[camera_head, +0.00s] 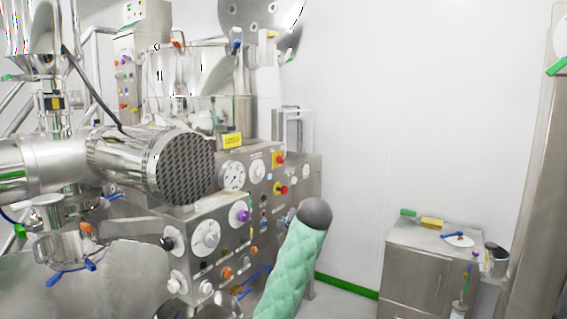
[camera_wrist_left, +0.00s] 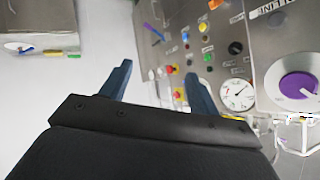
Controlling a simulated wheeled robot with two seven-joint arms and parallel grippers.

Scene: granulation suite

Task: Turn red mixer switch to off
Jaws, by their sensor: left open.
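Two red switches on yellow plates sit on the right part of the steel machine's panel, an upper one (camera_head: 278,159) and a lower one (camera_head: 281,190). I cannot read which is the mixer switch. In the left wrist view two red switches show, one (camera_wrist_left: 173,70) between the fingers in the picture and another (camera_wrist_left: 179,95) close to the right finger. My left gripper (camera_wrist_left: 158,78) is open with nothing between its blue fingers. It points toward the panel; the gap to the switches is hard to judge. Neither gripper shows in the head view.
A round gauge (camera_head: 232,176) and a purple knob (camera_head: 239,213) are on the panel left of the switches. A ribbed steel motor (camera_head: 153,163) juts out further left. A steel cabinet (camera_head: 427,262) stands at right, with bare white wall between.

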